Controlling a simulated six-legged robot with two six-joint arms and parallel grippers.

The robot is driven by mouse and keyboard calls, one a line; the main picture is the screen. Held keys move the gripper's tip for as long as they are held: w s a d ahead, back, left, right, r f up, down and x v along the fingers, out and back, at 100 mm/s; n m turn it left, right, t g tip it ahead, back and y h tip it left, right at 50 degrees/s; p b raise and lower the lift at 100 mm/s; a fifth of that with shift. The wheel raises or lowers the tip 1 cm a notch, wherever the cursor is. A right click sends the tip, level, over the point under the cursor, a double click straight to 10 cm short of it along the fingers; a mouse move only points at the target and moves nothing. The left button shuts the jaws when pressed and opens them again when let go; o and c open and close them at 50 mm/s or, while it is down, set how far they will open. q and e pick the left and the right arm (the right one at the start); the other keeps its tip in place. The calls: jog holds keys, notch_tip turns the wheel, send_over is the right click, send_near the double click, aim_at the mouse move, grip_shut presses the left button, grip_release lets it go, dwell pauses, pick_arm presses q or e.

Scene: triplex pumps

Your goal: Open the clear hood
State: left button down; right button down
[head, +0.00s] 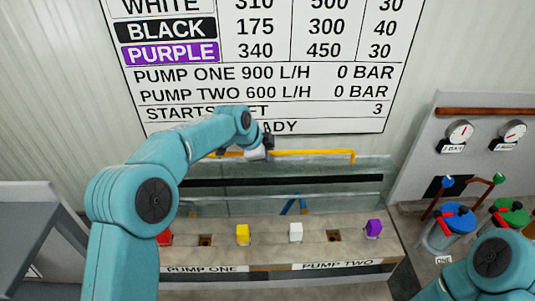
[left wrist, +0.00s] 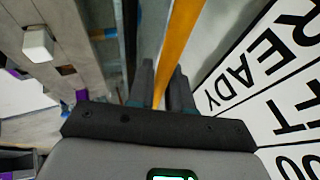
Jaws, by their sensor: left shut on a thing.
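The clear hood (head: 330,170) is a see-through panel standing at the back of the bench, below the wall sign. A yellow bar handle (head: 315,153) runs along its top edge. The handle also crosses the left wrist view (left wrist: 181,30). My left gripper (head: 262,150) is shut on the handle, left of its middle. In the left wrist view the two dark fingers (left wrist: 162,88) lie on either side of the bar. Of my right arm only a link shows at the lower right; its gripper is out of view.
Red (head: 165,238), yellow (head: 243,235), white (head: 296,232) and purple (head: 374,228) blocks sit on the bench front, with square holes between. A black bar (head: 285,181) crosses behind them. Gauges (head: 460,133) and blue (head: 455,218) and green (head: 512,212) capped vessels stand at right.

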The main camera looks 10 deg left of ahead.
pick_arm(q)
jog(key=shift+f, duration=0.2)
jog(key=c, duration=1.4)
grip_release()
jog(key=b+v, duration=0.3)
jog(key=v, duration=1.3)
jog(key=shift+r+b, duration=0.3)
jog(key=shift+b, duration=0.05)
jog(key=shift+w+a, duration=0.1)
jog(key=shift+a, duration=0.1)
